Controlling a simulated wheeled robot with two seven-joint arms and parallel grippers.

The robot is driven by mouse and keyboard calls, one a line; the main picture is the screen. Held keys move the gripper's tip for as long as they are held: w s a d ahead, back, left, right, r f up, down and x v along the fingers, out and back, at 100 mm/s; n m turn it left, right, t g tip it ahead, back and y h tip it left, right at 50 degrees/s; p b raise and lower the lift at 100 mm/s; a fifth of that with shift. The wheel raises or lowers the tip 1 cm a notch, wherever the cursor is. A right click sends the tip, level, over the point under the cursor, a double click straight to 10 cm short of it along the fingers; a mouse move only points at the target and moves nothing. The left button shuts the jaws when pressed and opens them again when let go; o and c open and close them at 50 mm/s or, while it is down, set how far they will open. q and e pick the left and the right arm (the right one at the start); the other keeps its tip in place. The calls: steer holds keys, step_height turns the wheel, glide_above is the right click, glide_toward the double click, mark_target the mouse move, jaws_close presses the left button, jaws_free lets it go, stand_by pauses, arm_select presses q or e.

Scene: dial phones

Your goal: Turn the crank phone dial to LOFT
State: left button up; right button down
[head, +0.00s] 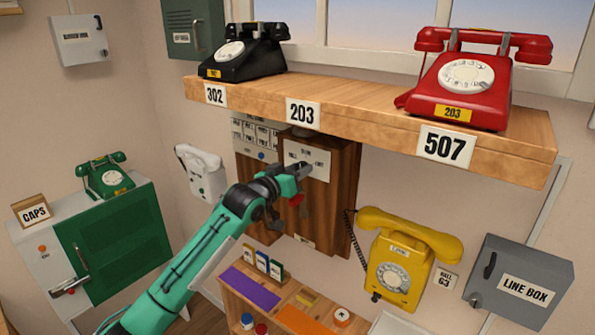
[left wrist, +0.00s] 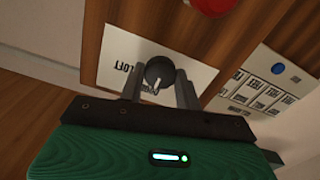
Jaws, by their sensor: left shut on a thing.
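The crank phone (head: 345,185) is a wooden box on the wall under the shelf. Its pale dial plate (head: 318,185) carries printed labels; a LOFT label reads upside down at the left of the plate in the left wrist view. The round dark dial knob (left wrist: 159,72) has a light pointer line at its lower edge in that view, pointing down rather than toward LOFT. My left gripper (head: 297,171) is shut on the knob, with one finger on each side of it in the left wrist view (left wrist: 159,85). In the head view the gripper hides much of the knob. My right gripper is not in view.
The shelf (head: 330,108) with a black phone (head: 243,52) and a red phone (head: 475,82) is above my left gripper. A yellow phone (head: 397,265) hangs to the right. A small red part (head: 297,200) shows just below the gripper. A low wooden unit (head: 238,292) stands beneath.

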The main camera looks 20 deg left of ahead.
arm_select(q)
steer(key=shift+m, duration=1)
steer(key=m, duration=0.3)
steer(key=shift+m, duration=0.3)
steer(key=m, duration=0.3)
steer(key=shift+d+m, duration=0.1)
steer(key=shift+m, duration=1.5)
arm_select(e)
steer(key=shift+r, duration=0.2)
arm_select(q)
steer(key=o, duration=1)
steer(key=shift+c, duration=0.2)
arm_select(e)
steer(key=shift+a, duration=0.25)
